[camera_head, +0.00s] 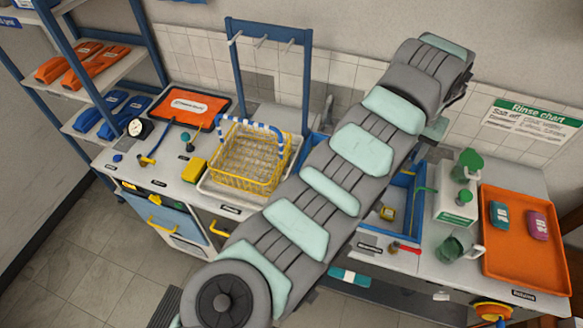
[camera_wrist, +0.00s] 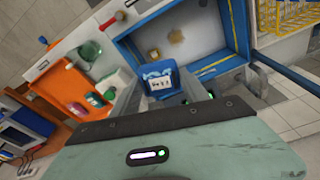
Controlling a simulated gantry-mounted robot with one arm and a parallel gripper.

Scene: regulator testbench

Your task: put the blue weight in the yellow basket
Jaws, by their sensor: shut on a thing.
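The blue weight (camera_wrist: 161,72), a blue block with a white label, is between the fingers of my gripper (camera_wrist: 160,88) in the wrist view. My gripper is shut on it, over the edge of the blue-rimmed basin. In the head view my arm hides the weight and the gripper fingers. The yellow basket (camera_head: 247,165) is a wire basket with a blue-and-white striped handle, in a white tray left of my arm. Part of the basket shows at the upper right of the wrist view (camera_wrist: 283,17), apart from the weight.
The blue-rimmed basin (camera_head: 410,208) lies right of my arm with a small yellow item inside. An orange tray (camera_head: 515,265) holds a teal and a purple item. A blue rack with hooks (camera_head: 308,75) stands behind the basket. A yellow block (camera_head: 194,170) lies left of it.

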